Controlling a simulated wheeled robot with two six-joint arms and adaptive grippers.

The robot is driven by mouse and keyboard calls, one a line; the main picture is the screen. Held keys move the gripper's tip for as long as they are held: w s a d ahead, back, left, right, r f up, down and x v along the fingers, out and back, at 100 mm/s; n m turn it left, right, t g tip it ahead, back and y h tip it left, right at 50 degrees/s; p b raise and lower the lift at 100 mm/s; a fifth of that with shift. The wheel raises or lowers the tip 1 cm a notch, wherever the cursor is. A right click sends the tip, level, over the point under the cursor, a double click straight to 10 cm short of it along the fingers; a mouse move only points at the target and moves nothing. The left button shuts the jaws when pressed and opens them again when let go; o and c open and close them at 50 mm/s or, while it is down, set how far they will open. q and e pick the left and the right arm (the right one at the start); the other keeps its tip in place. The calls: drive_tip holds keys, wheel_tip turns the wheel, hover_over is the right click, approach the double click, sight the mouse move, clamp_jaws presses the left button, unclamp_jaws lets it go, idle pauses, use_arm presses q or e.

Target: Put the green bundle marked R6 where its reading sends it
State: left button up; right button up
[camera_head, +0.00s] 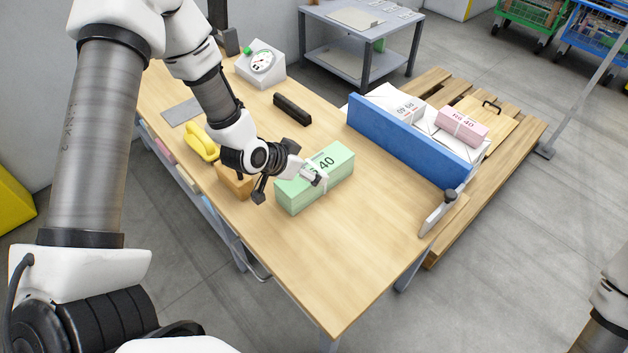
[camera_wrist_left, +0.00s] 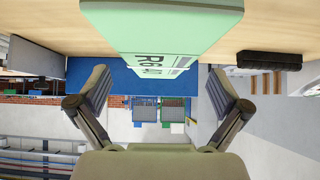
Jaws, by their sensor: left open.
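The green bundle (camera_head: 335,178) lies on the wooden table, with a pale strap around it and dark print on top. The print ends in 40 in the head view; its first part is covered by my gripper. In the left wrist view the green bundle (camera_wrist_left: 165,22) fills the top middle, and its print seems to read R6 40. My left gripper (camera_head: 289,188) is at the bundle's near-left end, jaws spread. My right gripper is out of view.
A blue board (camera_head: 408,141) stands along the table's far right edge. A dial scale (camera_head: 262,66), black bar (camera_head: 292,108) and yellow object (camera_head: 200,143) are on the table. The table's front is clear.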

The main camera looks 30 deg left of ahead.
sight(321, 171)
use_arm(q)
drive_tip(key=x, duration=0.6)
drive_tip(key=shift+w+d+f+b, duration=0.1)
drive_tip(key=shift+f+b, duration=0.2)
drive_tip(key=shift+b, duration=0.1)
drive_tip(key=shift+r, duration=0.15)
drive_tip(key=c, duration=1.8)
